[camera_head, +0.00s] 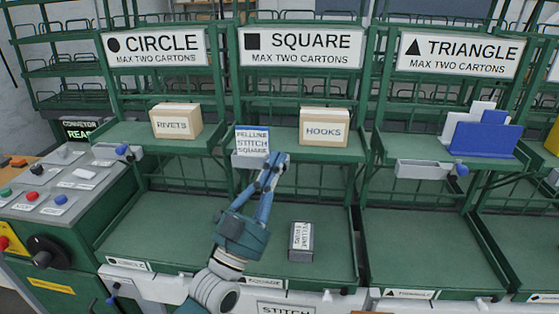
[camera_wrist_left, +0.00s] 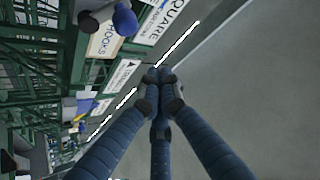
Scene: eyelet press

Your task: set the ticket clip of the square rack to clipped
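The square rack stands in the middle under its SQUARE sign (camera_head: 300,48). Its ticket clip (camera_head: 244,161) is a pale grey bar on the front shelf edge, with a white and blue ticket (camera_head: 252,141) upright at it. My left gripper (camera_head: 275,164) is in front of the clip's right end and hides part of it; I cannot tell if it touches. In the left wrist view a grey clip part with a blue knob (camera_wrist_left: 125,21) lies at the upper left, apart from the fingertips (camera_wrist_left: 159,76). The fingers are together with nothing visible between them. My right gripper is out of view.
A HOOKS carton (camera_head: 325,127) stands on the square rack's upper shelf. A small dark box (camera_head: 301,241) lies on the lower shelf. The circle rack holds a RIVETS carton (camera_head: 176,121). The triangle rack has its own grey clip (camera_head: 424,169). A control panel (camera_head: 60,185) stands left.

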